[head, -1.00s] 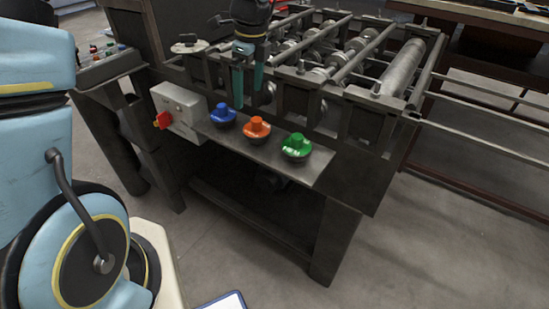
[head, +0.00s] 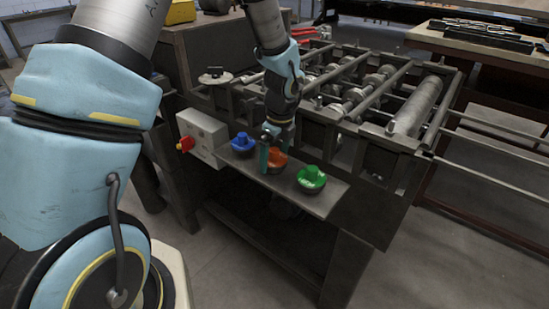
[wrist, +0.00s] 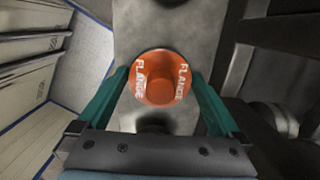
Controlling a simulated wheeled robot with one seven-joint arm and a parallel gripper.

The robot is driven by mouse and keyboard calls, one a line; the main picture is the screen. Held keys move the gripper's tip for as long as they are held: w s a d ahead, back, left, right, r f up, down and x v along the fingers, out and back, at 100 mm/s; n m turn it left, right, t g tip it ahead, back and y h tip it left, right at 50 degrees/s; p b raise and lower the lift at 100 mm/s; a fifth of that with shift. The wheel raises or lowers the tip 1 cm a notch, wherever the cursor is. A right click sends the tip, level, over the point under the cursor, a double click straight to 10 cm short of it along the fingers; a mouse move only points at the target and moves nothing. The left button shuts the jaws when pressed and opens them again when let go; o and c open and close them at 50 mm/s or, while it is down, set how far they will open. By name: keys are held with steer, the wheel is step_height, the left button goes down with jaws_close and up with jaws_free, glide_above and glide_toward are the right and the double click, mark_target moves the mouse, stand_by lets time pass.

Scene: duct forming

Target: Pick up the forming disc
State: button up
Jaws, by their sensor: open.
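Three forming discs with coloured knobs on dark bases stand in a row on the machine's front shelf (head: 335,198). They are the blue disc (head: 242,142), the orange disc (head: 279,158) and the green disc (head: 311,178). My gripper (head: 276,160) is over the orange disc, pointing down, and its fingers partly hide it. In the wrist view the orange disc (wrist: 163,78) is marked "FLANGE" and lies between my open teal fingers. The gripper is empty. Whether the fingers touch the disc I cannot tell.
A grey switch box (head: 203,136) with a red knob is at the shelf's left end, beside the blue disc. The roller machine (head: 372,150) rises right behind the shelf. A small round plate with a knob (head: 215,75) is at its back left. Open floor lies in front.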

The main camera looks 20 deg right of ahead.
steer(key=shift+f, duration=0.25)
steer(key=c, duration=1.6)
